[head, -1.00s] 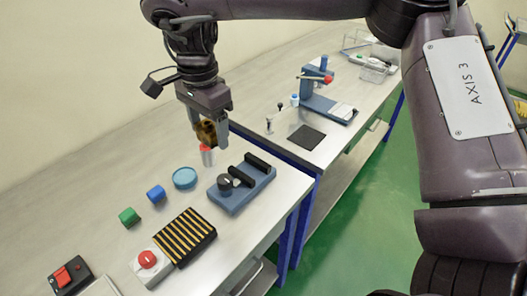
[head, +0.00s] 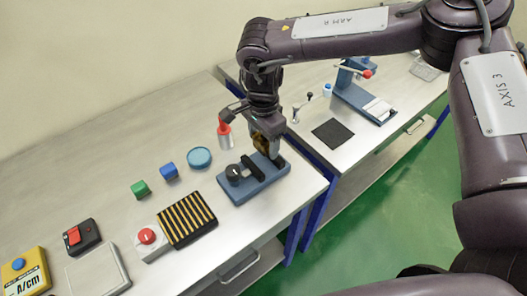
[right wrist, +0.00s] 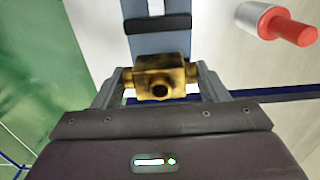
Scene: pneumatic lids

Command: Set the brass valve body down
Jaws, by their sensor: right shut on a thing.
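The brass valve body (head: 262,142) is between the fingers of my right gripper (head: 268,150), which is shut on it. In the right wrist view the brass body (right wrist: 160,75) sits between both fingertips (right wrist: 162,82), with a dark round port facing the camera. The gripper points down over the right end of a blue fixture (head: 250,187) with black bars and a black knob. The blue fixture (right wrist: 145,43) lies behind the brass body in the wrist view. I cannot tell whether the brass body touches it. My left gripper is not in view.
A red-capped cylinder (head: 225,135) stands close to the gripper's left; it also shows in the wrist view (right wrist: 275,22). A black mat (head: 333,133) lies right.

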